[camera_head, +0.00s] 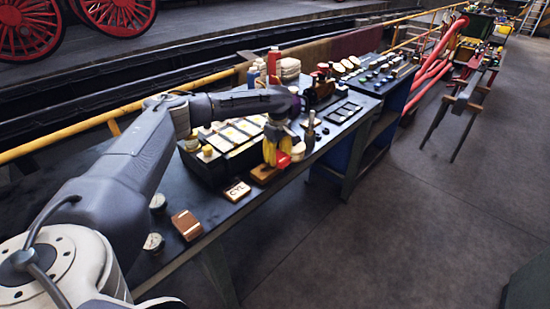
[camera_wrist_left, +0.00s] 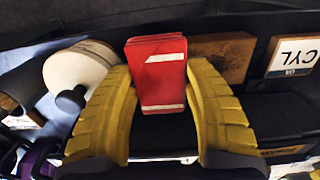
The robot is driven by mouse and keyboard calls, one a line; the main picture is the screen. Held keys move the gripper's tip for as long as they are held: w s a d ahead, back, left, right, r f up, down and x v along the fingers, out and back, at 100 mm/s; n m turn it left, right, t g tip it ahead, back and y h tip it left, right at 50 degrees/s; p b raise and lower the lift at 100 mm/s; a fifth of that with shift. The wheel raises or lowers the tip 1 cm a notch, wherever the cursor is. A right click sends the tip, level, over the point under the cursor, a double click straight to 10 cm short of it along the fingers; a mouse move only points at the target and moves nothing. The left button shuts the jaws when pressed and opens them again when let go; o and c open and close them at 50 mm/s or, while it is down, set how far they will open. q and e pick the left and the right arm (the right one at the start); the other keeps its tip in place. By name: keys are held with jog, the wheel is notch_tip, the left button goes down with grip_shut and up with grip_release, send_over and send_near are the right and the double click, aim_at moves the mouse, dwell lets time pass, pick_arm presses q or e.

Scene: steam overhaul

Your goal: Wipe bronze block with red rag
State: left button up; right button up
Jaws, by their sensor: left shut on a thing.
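My left gripper (camera_head: 276,154) has yellow fingers and points down over the bench near its front edge. It is shut on the folded red rag (camera_head: 284,161), which has white stripes. In the left wrist view the rag (camera_wrist_left: 157,72) sits between the two fingers (camera_wrist_left: 158,105). A brown, bronze-coloured block (camera_head: 263,175) lies on the bench just below the gripper. The block also shows beside the rag in the left wrist view (camera_wrist_left: 222,54), its left end partly hidden. I cannot tell whether the rag touches it. My right gripper is not in view.
A white CYL plate (camera_head: 237,191) lies beside the block. A reddish-brown block (camera_head: 186,225) and round gauges (camera_head: 153,242) lie nearer along the bench. A tray of parts (camera_head: 230,135) stands behind. A white round item (camera_wrist_left: 80,72) is close to the left finger.

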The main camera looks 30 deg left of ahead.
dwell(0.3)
pick_arm(q)
jog(key=shift+r, duration=3.05)
jog(key=shift+r, duration=1.45)
